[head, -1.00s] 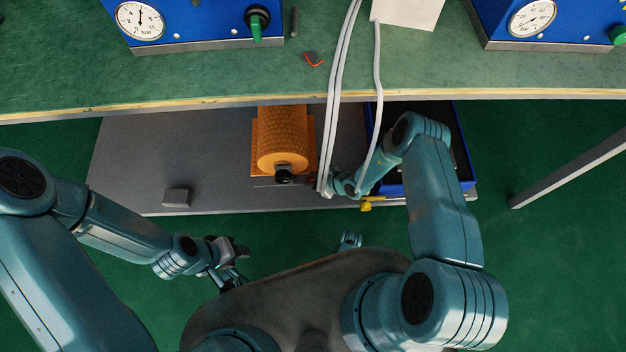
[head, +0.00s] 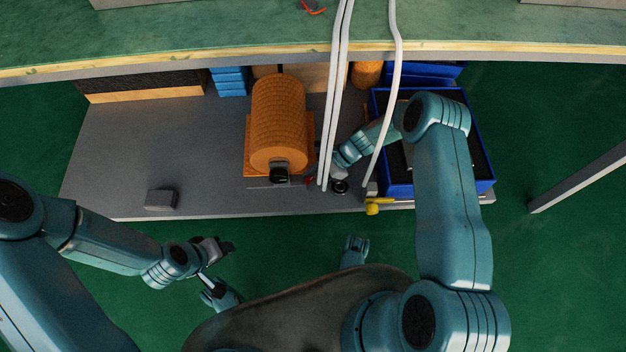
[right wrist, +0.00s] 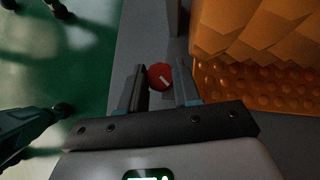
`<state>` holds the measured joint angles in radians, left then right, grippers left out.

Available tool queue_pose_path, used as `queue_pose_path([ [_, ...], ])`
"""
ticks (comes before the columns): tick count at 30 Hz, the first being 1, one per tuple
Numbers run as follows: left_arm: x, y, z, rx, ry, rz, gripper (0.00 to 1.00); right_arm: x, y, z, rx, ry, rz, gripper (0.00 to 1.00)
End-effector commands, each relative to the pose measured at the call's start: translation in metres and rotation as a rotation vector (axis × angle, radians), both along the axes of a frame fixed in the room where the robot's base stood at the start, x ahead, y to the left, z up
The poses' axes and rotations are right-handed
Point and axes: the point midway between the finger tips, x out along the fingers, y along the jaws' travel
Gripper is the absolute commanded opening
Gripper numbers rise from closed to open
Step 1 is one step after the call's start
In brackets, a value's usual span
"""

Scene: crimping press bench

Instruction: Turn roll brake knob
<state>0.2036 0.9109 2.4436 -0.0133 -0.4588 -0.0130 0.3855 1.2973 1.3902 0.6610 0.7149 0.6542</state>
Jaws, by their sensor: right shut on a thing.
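The red round brake knob with a white mark (right wrist: 160,77) sits between the fingertips of my right gripper (right wrist: 161,86) in the right wrist view. The gripper is shut on it. In the head view, my right arm reaches under the bench and the cables hide most of that gripper; only a small red patch shows beside them. The orange roll (head: 277,125) lies on its orange stand just left of the gripper, a black hub at its near end. My left gripper (head: 222,247) hangs away from the shelf at lower left; its finger gap is unclear.
Pale cables (head: 393,100) hang in front of my right forearm. A blue crate (head: 484,175) stands right of the roll, with a yellow handle (head: 374,206) at the shelf edge. A small grey block (head: 160,199) lies left on the grey shelf (head: 110,160). The bench edge (head: 180,60) runs above.

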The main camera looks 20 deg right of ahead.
Motion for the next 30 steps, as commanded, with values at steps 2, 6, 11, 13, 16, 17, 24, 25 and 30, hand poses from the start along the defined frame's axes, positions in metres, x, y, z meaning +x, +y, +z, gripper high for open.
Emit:
queue_pose_path([
  [2, 0.0, -0.0001, 0.0007, 0.0, 0.0, 0.0, 0.43, 0.0036, 0.0012, 0.0023, 0.001, -0.005, 0.05, 0.02],
  [6, -0.0001, -0.0001, 0.0007, 0.0, 0.001, 0.0, 0.43, 0.004, 0.0012, 0.0025, 0.0, -0.005, 0.127, 0.02],
  [11, -0.0003, -0.0001, 0.0007, 0.0, 0.001, 0.0, 0.43, 0.0043, 0.0011, 0.0024, 0.0, -0.004, 0.185, 0.02],
  [13, -0.0003, -0.0001, 0.0007, 0.0, 0.001, 0.0, 0.43, 0.0041, 0.001, 0.0027, 0.001, -0.003, 0.201, 0.02],
  [16, -0.0004, -0.0001, 0.0008, 0.0, 0.001, 0.0, 0.43, 0.0045, 0.0003, 0.0028, -0.001, -0.003, 0.214, 0.02],
  [17, -0.0004, -0.0001, 0.0008, 0.0, 0.001, 0.0, 0.43, 0.0045, 0.0002, 0.0028, -0.001, -0.003, 0.217, 0.02],
  [24, -0.0004, -0.0001, 0.0008, 0.0, 0.002, -0.001, 0.43, 0.0042, -0.0005, 0.0028, -0.002, -0.001, 0.224, 0.02],
  [25, -0.0004, -0.0002, 0.0008, 0.0, 0.002, -0.001, 0.43, 0.0042, -0.0005, 0.0028, -0.002, -0.001, 0.224, 0.02],
  [30, -0.0004, -0.0002, 0.0008, 0.0, 0.001, 0.0, 0.43, 0.0042, -0.0009, 0.0027, -0.002, -0.002, 0.223, 0.36],
])
